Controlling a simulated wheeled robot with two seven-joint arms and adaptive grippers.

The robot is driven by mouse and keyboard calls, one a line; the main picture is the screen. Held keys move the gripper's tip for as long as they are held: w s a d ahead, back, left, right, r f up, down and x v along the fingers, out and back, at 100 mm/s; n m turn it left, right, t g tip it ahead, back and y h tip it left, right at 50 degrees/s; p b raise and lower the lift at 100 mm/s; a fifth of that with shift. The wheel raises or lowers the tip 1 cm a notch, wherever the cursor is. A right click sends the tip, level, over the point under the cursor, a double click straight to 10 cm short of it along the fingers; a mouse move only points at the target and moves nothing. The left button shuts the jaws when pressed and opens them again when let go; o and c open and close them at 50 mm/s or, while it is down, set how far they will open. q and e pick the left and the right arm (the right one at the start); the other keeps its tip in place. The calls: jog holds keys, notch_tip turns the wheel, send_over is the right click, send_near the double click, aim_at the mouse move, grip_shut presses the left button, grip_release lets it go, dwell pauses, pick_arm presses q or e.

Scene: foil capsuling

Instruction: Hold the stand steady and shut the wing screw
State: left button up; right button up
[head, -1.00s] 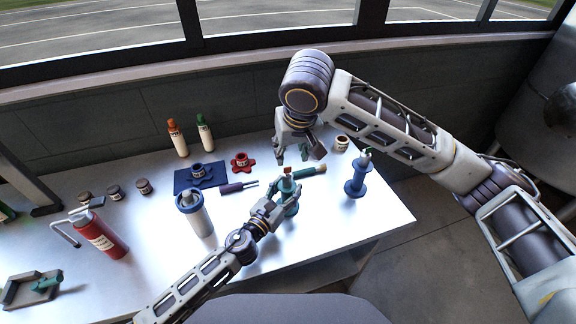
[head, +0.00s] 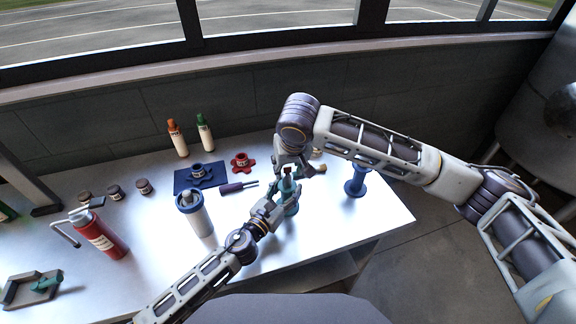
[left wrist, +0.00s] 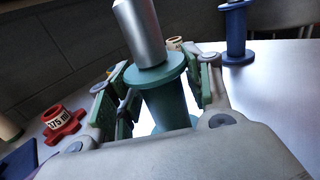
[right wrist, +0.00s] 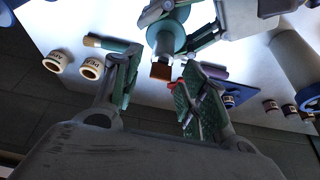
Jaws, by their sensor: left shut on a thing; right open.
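The teal stand (head: 291,208) is upright near the table's front edge. My left gripper (head: 278,204) is shut on its body; in the left wrist view the pads press both sides of the teal spool (left wrist: 165,98), with a silver cylinder (left wrist: 140,32) above it. A small copper-brown block (right wrist: 161,71), apparently the wing screw, shows at the stand's teal round part (right wrist: 166,38) in the right wrist view. My right gripper (right wrist: 160,60) is open, its fingers on either side of the block; contact is not visible. In the head view it hangs over the stand's top.
A blue stand (head: 355,182) is to the right. The front right tabletop is clear.

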grip_shut()
jog(key=shift+n+y, duration=0.3)
jog(key=shift+n, duration=0.3)
jog(key=shift+d+n+g+y, duration=0.1)
jog(key=shift+n+g+y, duration=0.4)
jog(key=shift+n, duration=1.2)
jog(key=n+g+y, duration=0.1)
jog(key=n, duration=0.3)
jog(key=shift+w, duration=0.15)
jog(key=n+g+y, duration=0.1)
jog(key=n, duration=0.3)
jog(key=shift+w+d+n, duration=0.1)
jog(key=shift+n, duration=0.3)
jog(key=shift+w+r+n+g, duration=0.15)
jog(key=shift+n+g, duration=0.95)
jog(key=shift+n, duration=1.3)
